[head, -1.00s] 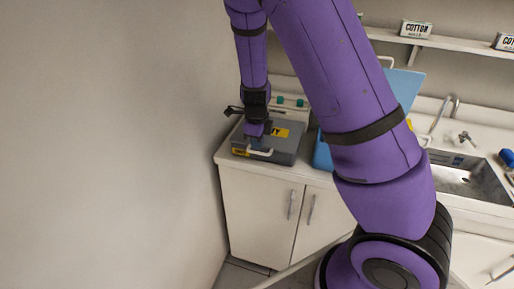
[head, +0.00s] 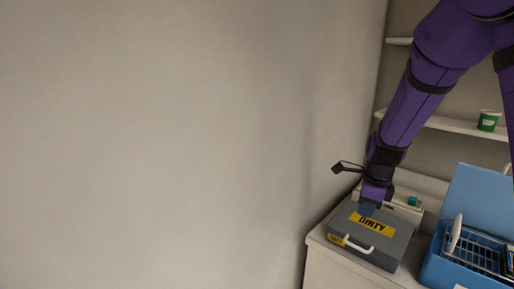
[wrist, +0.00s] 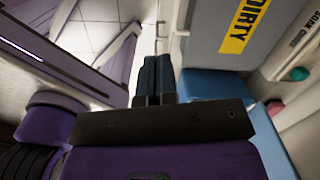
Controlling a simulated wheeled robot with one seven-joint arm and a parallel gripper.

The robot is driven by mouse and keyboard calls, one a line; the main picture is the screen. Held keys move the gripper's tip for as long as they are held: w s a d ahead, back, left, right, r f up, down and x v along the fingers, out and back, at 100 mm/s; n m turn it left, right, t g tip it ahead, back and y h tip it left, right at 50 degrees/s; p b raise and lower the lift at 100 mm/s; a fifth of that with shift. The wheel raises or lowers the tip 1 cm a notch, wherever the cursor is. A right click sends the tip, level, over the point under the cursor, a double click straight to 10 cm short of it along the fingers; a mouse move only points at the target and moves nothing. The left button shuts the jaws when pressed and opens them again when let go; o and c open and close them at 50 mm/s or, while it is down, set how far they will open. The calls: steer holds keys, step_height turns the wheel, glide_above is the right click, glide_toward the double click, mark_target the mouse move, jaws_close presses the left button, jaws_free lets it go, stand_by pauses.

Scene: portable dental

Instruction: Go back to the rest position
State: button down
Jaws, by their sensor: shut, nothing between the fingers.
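My gripper (head: 367,209) is at the end of my purple arm, over the back part of a closed grey case with a yellow DIRTY label (head: 372,223). In the wrist view my gripper's two dark fingers (wrist: 156,78) are together with nothing between them. The grey case (wrist: 215,35) shows beyond them at the upper right, apart from the fingers.
An open blue case (head: 432,270) with a wire rack stands on the counter right of the grey case. A green cup (head: 489,120) is on the shelf above. A plain wall (head: 180,140) fills the left side.

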steer(key=s+r+n+t, duration=0.2)
steer(key=s+r+n, duration=0.8)
steer(key=s+n, duration=0.2)
steer(key=s+r+n+t, duration=0.2)
steer(key=s+r+n, duration=0.7)
steer(key=s+n, duration=0.3)
steer(key=shift+s+a+r+h, duration=0.3)
steer(key=shift+s+r, duration=0.1)
steer(key=shift+s, duration=0.35)
